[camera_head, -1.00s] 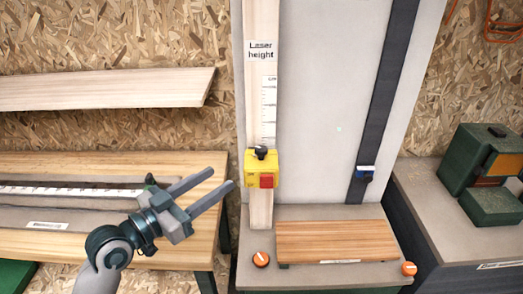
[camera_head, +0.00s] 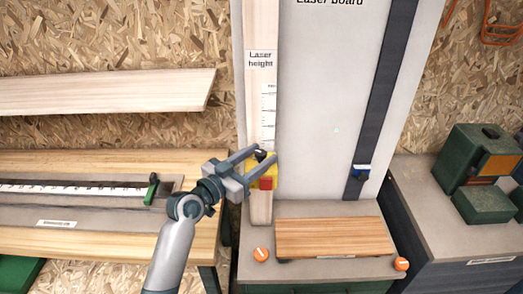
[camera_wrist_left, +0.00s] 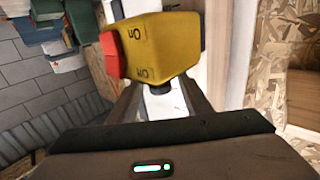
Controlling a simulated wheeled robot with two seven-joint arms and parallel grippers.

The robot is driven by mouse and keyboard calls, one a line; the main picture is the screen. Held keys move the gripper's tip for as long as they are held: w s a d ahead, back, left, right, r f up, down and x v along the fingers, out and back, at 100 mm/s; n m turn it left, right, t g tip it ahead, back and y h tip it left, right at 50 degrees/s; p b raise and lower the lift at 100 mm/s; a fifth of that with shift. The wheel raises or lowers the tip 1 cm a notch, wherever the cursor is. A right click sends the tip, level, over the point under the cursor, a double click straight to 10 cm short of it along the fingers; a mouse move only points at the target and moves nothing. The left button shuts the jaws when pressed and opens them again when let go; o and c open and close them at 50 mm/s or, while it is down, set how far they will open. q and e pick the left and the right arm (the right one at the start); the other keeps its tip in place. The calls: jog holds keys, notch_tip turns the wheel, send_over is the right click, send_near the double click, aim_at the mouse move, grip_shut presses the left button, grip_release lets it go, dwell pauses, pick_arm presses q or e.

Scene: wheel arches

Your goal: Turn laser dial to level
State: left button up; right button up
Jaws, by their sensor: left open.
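A yellow laser box (camera_head: 272,168) with a red block (camera_head: 267,183) and a black knob (camera_head: 261,154) sits on the "Laser height" rail. My left gripper (camera_head: 264,158) is open, its fingers reaching over the box from the left and partly hiding it. In the left wrist view, the yellow box (camera_wrist_left: 160,45) shows "On" markings and a red left side. A small dark knob (camera_wrist_left: 155,87) faces the gap between the open fingers; contact cannot be told. Two orange dials lie on the bench, one front left (camera_head: 261,254), one front right (camera_head: 401,264). My right gripper is not in view.
A wooden plank (camera_head: 335,237) lies on the bench below the board (camera_head: 330,100). A blue and white slider (camera_head: 361,171) sits on the dark slanted rail. A table with a ruler (camera_head: 70,188) and green lever stands left; green machines (camera_head: 480,175) stand right.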

pick_arm(q)
jog(key=shift+w+d, duration=0.35)
jog(key=shift+d, duration=0.05)
jog(key=c, duration=1.1)
